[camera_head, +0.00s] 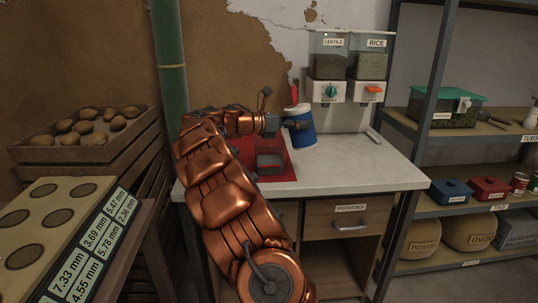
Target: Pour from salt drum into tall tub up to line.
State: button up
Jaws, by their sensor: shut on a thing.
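A blue drum with a white top (302,138), likely the salt drum, is at the back of the white counter, tilted slightly left. A small red piece shows above it. My gripper (299,125) is shut on the drum's side, coming from the left; my copper arm hides part of the view there. Whether the drum's base touches the counter I cannot tell. A grey, see-through tub (269,161) stands on a red mat (284,173) in front and left of the drum. Its line and contents are too small to make out.
A potato crate (90,150) and a board with round holes (48,232) are at left. A shelf rack (428,100) stands at right. The counter's right part (365,170) is mostly clear.

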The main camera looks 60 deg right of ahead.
aim_at(291, 109)
notch_tip(291, 109, up, 3)
jog(key=m+t+p, duration=0.1)
jog(key=p, duration=0.3)
jog(key=shift+r+y, duration=0.2)
jog(key=shift+y, duration=0.2)
jog(key=shift+r+m+t+y+p, duration=0.25)
jog(key=shift+m+t+y+p, duration=0.05)
jog(key=shift+t+p, duration=0.1)
jog(key=shift+w+f, duration=0.1)
